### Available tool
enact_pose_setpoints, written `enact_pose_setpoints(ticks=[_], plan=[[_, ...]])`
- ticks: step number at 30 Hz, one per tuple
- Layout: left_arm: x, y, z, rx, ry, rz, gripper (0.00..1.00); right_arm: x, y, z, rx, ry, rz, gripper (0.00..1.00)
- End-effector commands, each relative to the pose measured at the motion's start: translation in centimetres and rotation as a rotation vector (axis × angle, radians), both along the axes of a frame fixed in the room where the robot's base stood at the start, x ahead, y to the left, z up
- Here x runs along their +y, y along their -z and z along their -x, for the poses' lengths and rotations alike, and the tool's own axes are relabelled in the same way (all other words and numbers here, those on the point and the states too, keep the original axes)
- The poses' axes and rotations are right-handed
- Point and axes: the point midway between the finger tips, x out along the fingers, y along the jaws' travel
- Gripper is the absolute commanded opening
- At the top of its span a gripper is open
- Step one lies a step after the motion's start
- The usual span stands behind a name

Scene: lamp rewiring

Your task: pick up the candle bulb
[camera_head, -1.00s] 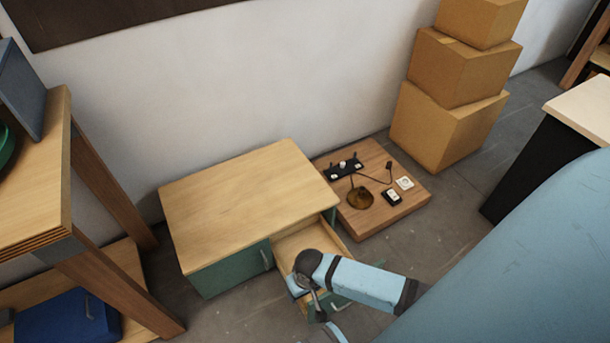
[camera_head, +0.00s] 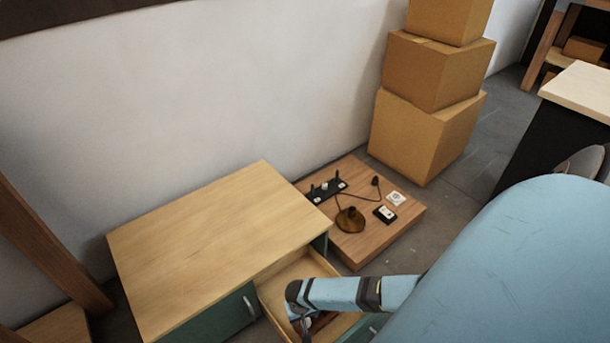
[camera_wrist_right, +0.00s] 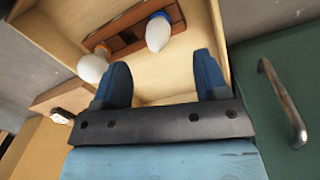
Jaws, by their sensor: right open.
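Two white bulbs sit in a reddish-brown wooden holder (camera_wrist_right: 128,38) inside the open drawer (camera_wrist_right: 172,82). The narrower, oval one with a blue base looks like the candle bulb (camera_wrist_right: 158,32). The rounder bulb (camera_wrist_right: 92,68) with an orange base is to its left, beside my left-hand finger in the picture. My right gripper (camera_wrist_right: 163,75) is open and empty over the drawer, and the oval bulb shows beyond the gap between its fingers. In the head view my right arm reaches down into the drawer (camera_head: 270,291), and the bulbs cannot be made out there. My left gripper is out of view.
The drawer belongs to a wood-topped green cabinet (camera_head: 215,240). The drawer walls stand close around my right gripper. A low wooden platform (camera_head: 365,245) beside it holds a lamp base (camera_head: 350,221) and small electrical parts. Cardboard boxes (camera_head: 425,130) are stacked behind.

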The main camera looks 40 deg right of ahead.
Motion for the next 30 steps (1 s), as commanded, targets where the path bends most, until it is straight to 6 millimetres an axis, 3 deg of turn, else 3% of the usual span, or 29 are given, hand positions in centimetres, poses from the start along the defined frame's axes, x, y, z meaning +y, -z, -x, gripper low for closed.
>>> enact_pose_setpoints(ticks=[1, 3, 11, 16, 23, 30], plan=[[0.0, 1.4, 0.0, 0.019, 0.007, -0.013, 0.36, -0.1, 1.6, 0.0, 0.000, 0.000, 0.001, 0.67], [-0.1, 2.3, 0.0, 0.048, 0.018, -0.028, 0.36, -0.2, 2.6, -0.1, -0.002, 0.000, 0.001, 0.67], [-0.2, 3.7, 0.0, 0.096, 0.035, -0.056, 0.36, -0.4, 4.0, 0.0, -0.002, -0.001, 0.001, 0.67], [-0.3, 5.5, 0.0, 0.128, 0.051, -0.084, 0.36, -0.8, 5.8, 0.0, 0.000, 0.000, 0.001, 0.67], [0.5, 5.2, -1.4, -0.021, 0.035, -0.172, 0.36, -1.4, 8.8, -0.1, -0.001, -0.001, 0.000, 0.67], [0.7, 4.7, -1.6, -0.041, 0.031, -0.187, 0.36, -1.4, 8.8, -0.1, -0.002, -0.001, 0.001, 0.67]])
